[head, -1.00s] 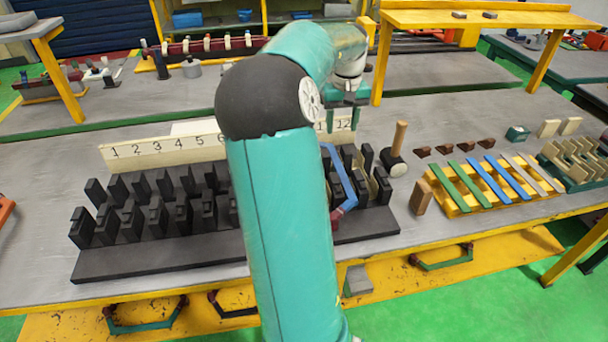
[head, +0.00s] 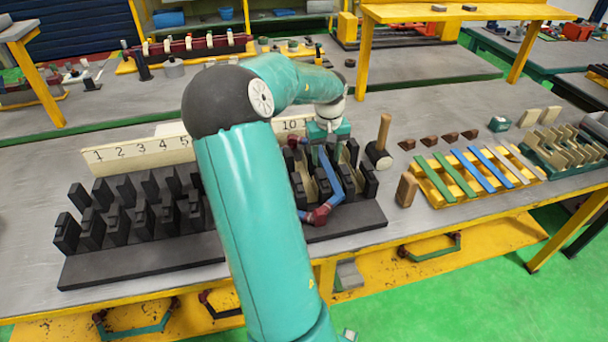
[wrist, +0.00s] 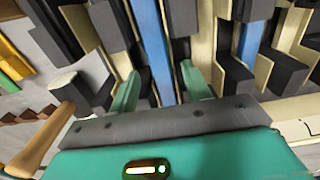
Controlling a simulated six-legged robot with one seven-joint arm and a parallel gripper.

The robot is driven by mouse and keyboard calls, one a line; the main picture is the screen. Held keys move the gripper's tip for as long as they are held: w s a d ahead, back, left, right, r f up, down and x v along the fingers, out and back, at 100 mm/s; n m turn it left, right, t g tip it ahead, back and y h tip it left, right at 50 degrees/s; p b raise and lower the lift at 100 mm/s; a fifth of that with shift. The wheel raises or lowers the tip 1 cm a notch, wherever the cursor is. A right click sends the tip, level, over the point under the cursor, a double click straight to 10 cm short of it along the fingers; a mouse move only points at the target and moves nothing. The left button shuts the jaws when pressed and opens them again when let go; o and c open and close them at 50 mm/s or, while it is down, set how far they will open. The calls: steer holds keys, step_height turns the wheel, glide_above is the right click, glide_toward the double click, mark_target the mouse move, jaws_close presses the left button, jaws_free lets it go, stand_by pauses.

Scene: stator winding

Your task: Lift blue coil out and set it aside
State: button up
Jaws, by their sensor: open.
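The blue coil (head: 338,180) sits at the right end of the black slotted stator block (head: 140,262). It has a dark red end (head: 320,215) at the front, and its back part is partly hidden by my arm and gripper. My gripper (head: 327,150) is low over the block, at the coil's back side. In the wrist view, my open gripper (wrist: 160,72) has one teal finger on each side of a blue strip of the coil (wrist: 154,45), with gaps visible beside it. A second blue strip (wrist: 249,42) lies to the right, outside the fingers.
A mallet (head: 379,150) and a brown block (head: 407,190) stand right of the stator. A yellow rack (head: 437,192) holds green, blue and pale strips. The numbered board (head: 135,155) stands behind the stator.

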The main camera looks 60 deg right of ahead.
step_height(320, 180, down, 2)
steer(key=shift+c, duration=0.5)
jaws_close()
steer(key=shift+r, duration=0.15)
